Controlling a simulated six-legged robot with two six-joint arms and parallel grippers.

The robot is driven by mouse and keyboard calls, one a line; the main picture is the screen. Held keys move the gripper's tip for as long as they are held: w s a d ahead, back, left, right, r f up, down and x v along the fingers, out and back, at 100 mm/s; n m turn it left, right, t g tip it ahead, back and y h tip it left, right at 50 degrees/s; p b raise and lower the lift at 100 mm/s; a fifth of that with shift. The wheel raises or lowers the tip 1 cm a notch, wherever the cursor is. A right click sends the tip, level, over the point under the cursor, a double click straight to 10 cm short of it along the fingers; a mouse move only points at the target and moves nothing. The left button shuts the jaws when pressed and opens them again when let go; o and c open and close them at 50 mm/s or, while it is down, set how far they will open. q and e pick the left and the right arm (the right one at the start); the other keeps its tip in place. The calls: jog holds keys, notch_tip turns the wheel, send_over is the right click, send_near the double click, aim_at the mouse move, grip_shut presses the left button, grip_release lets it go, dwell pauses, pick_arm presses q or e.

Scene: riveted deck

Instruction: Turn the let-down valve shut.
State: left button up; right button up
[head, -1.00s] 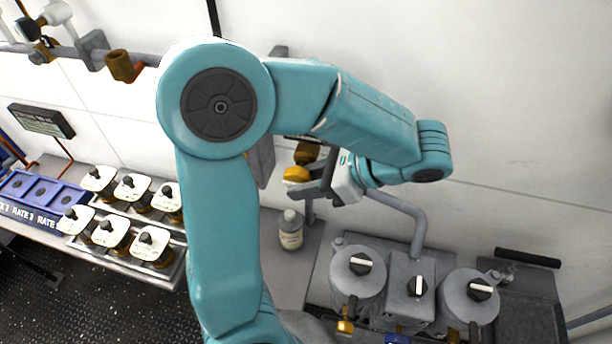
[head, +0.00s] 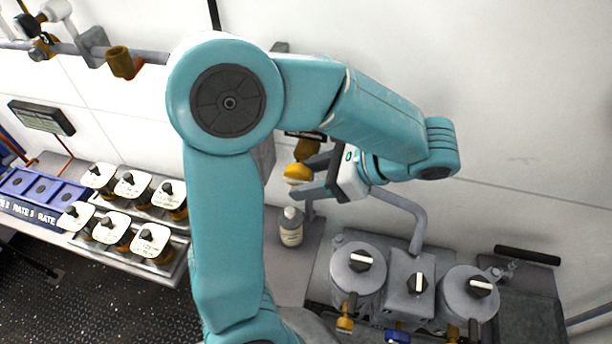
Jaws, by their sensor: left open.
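The valve I take to be the let-down valve has a yellow knob (head: 297,173) below a brass body (head: 307,149), on the wall side near the middle of the head view. My left gripper (head: 306,177) is open, with its grey fingers pointing left at the knob. One finger shows above and one below the knob's right side. I cannot tell whether they touch it. My upper arm links hide part of the fittings behind. No label on the valve can be read. My right gripper is not in view.
A white-capped bottle (head: 291,227) stands on the bench just below the valve. A grey unit with several dials (head: 408,287) is at lower right. Several white-topped knobs (head: 133,184) fill a rack at left. A pipe with a brass fitting (head: 122,62) runs along the upper left wall.

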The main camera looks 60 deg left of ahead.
aim_at(311, 177)
pick_arm(q)
jog(key=v, duration=0.6)
jog(key=shift+r+p, duration=0.15)
jog(key=shift+p, duration=0.2)
jog(key=shift+w+d+r, duration=0.1)
jog(key=shift+w+d, duration=0.05)
jog(key=shift+w, duration=0.05)
jog(key=shift+w, duration=0.1)
jog(key=shift+d, duration=0.1)
